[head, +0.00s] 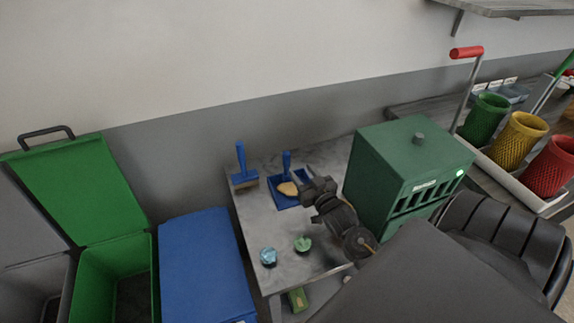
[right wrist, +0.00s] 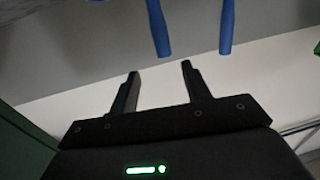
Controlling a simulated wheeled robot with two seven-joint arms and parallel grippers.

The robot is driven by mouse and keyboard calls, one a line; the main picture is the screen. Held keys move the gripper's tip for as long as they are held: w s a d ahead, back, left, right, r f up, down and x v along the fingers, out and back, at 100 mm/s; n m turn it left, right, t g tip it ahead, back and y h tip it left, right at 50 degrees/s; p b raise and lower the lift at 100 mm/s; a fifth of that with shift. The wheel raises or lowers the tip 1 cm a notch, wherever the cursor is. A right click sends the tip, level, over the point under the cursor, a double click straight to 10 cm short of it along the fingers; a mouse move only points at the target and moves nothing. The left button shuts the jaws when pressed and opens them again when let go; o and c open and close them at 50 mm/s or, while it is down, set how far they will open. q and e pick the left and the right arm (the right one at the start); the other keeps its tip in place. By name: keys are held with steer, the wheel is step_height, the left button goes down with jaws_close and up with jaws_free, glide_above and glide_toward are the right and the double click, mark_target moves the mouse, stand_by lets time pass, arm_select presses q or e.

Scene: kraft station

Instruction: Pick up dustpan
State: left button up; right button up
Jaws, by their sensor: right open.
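A blue dustpan (head: 281,203) lies on the grey table, with its handle (head: 286,162) standing up and a tan lump (head: 288,188) in its pan. My right gripper (head: 309,186) is at the dustpan's right side in the head view, open and empty. Its two fingers (right wrist: 159,68) show apart in the right wrist view. Two blue handles hang in from the top there; the left one (right wrist: 157,28), apparently the dustpan's, lines up with the gap, beyond the fingertips. My left gripper is not in view.
A blue brush (head: 241,160) stands left of the dustpan. A green box (head: 405,165) with a crank stands close right of my gripper. Two small round items, one light blue (head: 268,256) and one green (head: 303,243), sit near the table's front. A blue bin (head: 203,268) stands left.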

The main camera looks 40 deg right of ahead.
mark_target(288, 157)
steer(key=x, duration=0.4)
steer(key=shift+w+a+r+p, duration=0.1)
steer(key=shift+w+a+p, duration=0.15)
steer(key=shift+p, duration=0.15)
steer(key=shift+w+d, duration=0.1)
steer(key=shift+w, duration=0.2)
steer(key=shift+w+d+r+p, duration=0.1)
steer(key=shift+w+p, duration=0.2)
steer(key=p+x, duration=0.1)
steer(key=x, duration=0.2)
steer(key=shift+w, duration=0.4)
steer(key=shift+w+f, duration=0.25)
steer(key=shift+w, duration=0.15)
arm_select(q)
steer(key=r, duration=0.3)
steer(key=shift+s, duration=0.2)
